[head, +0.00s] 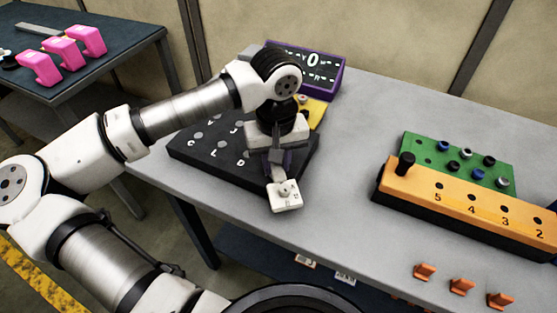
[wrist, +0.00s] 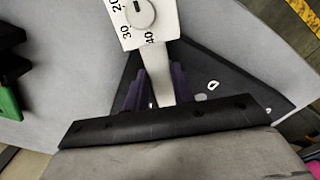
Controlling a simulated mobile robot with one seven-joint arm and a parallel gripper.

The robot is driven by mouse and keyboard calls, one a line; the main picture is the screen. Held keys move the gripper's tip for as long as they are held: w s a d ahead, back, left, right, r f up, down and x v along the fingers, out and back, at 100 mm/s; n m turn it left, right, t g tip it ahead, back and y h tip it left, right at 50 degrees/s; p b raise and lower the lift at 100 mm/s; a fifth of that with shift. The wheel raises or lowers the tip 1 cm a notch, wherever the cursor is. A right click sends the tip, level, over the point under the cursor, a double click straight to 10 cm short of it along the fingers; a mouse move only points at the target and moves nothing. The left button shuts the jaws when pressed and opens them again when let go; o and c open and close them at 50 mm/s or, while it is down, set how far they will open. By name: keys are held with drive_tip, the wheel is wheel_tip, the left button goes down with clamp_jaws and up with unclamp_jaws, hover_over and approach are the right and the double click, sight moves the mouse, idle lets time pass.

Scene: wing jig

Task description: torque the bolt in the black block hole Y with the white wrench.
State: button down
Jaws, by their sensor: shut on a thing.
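The black block (head: 180,150) lies on the grey table, with white-lettered holes on its top. I can read C, L, D and J; hole Y and its bolt are not discernible, and my arm hides part of the block. My gripper (head: 279,165) is above the block's right part, shut on the white wrench (head: 286,198). The wrench's square dial head sticks out past the block's near right edge. In the wrist view, the wrench's white shaft (wrist: 161,75) runs between the purple fingers (wrist: 157,92), and its dial reads 20, 30 and 40 around a knob.
A purple-framed black panel (head: 328,75) stands behind the block, with a yellow piece (head: 312,110) near it. A green rack (head: 428,150) with several bolts and an orange numbered block (head: 470,212) stand at right. Grey table between is clear. Pink pieces (head: 62,55) sit on another table.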

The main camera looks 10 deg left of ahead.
sight(251, 174)
drive_tip(key=shift+s+a+f+m+b, duration=0.15)
drive_tip(key=shift+a+f+m+b, duration=0.05)
drive_tip(key=shift+a+m+b, duration=0.4)
drive_tip(key=shift+s+a+r+m+b, duration=0.1)
drive_tip(key=shift+a+m+b, duration=0.1)
drive_tip(key=shift+a+m, duration=0.15)
drive_tip(key=shift+s+a+m+b, duration=0.1)
drive_tip(key=shift+a+m+b, duration=0.05)
drive_tip(key=shift+a+m, duration=0.15)
drive_tip(key=shift+a+m+b, duration=0.25)
drive_tip(key=shift+a+b, duration=0.05)
drive_tip(key=shift+a, duration=0.05)
drive_tip(key=shift+a+m+b, duration=0.55)
drive_tip(key=shift+a+m, duration=0.35)
drive_tip(key=shift+a, duration=0.15)
